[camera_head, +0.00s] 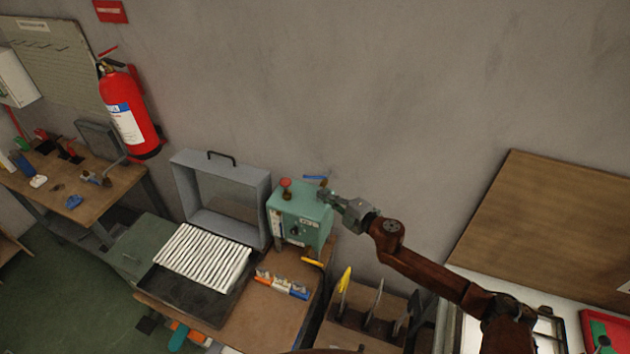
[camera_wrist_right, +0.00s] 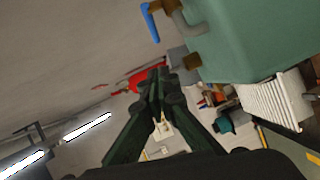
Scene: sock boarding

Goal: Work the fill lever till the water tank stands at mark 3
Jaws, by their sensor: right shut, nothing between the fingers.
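A green box-shaped unit (camera_head: 302,215) stands on the bench by the wall, with a red knob (camera_head: 286,184) on top and a dial and gauge strip on its front. A blue-handled lever (camera_head: 315,178) shows at its back top edge; a blue handle (camera_wrist_right: 150,22) also shows in the right wrist view beside the green unit (camera_wrist_right: 255,35). My right gripper (camera_head: 326,193) is shut and empty, close to the unit's upper right corner. In the wrist view its fingertips (camera_wrist_right: 160,75) meet below the blue handle, apart from it. The water level is too small to read. My left gripper is not visible.
An open grey case (camera_head: 222,182) and a rack of white rods (camera_head: 203,258) stand left of the unit. A yellow handle (camera_head: 312,262) projects at its lower front. Upright plates (camera_head: 375,300) stand to the right. The wall is close behind.

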